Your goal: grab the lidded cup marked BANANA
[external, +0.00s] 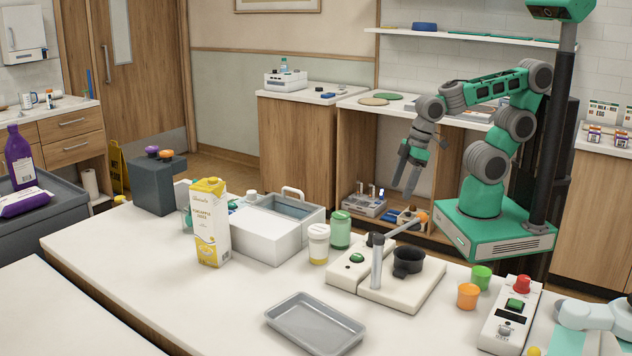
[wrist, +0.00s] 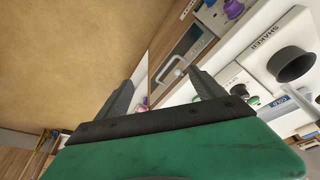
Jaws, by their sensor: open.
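A lidded cup (external: 318,244) with a white lid and a yellow band stands on the white table. A green-lidded jar (external: 340,230) stands close behind it to the right. I cannot read the word BANANA on either one. My gripper (external: 403,188) is open and empty, its fingers pointing down, raised above the far side of the table and well apart from the cups. In the wrist view the two dark fingers (wrist: 160,78) are spread with nothing held between them. I cannot make out the cup for certain in that view.
A juice carton (external: 210,222) and a white box with a handle (external: 272,230) stand left of the cups. A device with a black holder (external: 408,262) stands right, marked SHAKER (wrist: 268,38) in the wrist view. A grey tray (external: 315,325) lies in front.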

